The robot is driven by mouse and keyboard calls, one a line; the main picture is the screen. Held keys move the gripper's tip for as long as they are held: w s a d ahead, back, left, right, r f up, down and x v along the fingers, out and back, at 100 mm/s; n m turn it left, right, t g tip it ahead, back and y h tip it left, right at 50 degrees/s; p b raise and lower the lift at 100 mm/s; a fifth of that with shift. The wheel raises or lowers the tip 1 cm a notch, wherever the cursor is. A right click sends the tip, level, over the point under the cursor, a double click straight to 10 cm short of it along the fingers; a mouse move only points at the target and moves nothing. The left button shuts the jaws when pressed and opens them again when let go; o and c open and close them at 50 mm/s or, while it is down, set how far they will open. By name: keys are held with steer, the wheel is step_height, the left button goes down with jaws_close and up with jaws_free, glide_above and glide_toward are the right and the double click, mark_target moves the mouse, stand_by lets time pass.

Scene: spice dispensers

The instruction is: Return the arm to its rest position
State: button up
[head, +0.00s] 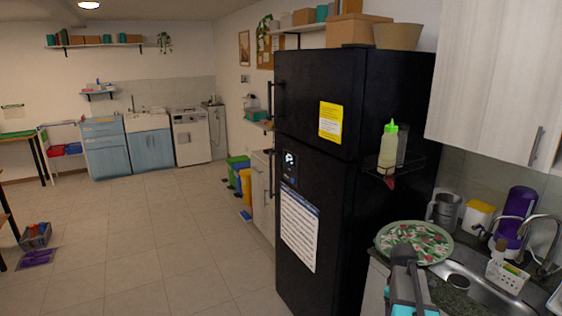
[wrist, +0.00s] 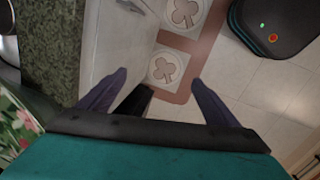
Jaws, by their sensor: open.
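My gripper (wrist: 159,76) shows in the wrist view with its two dark fingers spread apart. Nothing is held between them. Below and beyond the fingers are a pale cabinet front and a brown mat (wrist: 189,48) with club-shaped designs on the floor. In the head view, part of my grey and teal arm rises at the bottom right, in front of the counter and beside the floral plate. I cannot make out the fingers there.
The round floral plate (head: 413,241) lies on the counter near the sink (head: 470,284). A green-capped bottle (head: 388,148) stands on a rack at the black fridge's side (head: 395,95). A grey pitcher (head: 444,211) and purple dispenser (head: 514,215) stand behind. Open tiled floor (head: 140,240) lies left.

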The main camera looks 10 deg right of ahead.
steer(key=s+a+f+m+y, duration=0.15)
steer(key=a+f, duration=0.35)
steer(key=a, duration=0.6)
steer(key=s+a+f+m, duration=0.3)
steer(key=a+f, duration=0.1)
steer(key=a, duration=0.6)
steer(key=s+a+f+m+y, duration=0.15)
steer(key=a+f, duration=0.35)
steer(key=a, duration=0.6)
steer(key=s+f+g+h+b, duration=0.1)
steer(key=s+f+g+b, duration=0.5)
steer(key=s+f, duration=2)
steer(key=shift+s+f+b, duration=0.2)
steer(key=shift+s+b, duration=0.15)
steer(key=shift+b, duration=0.9)
steer(key=shift+d, duration=0.1)
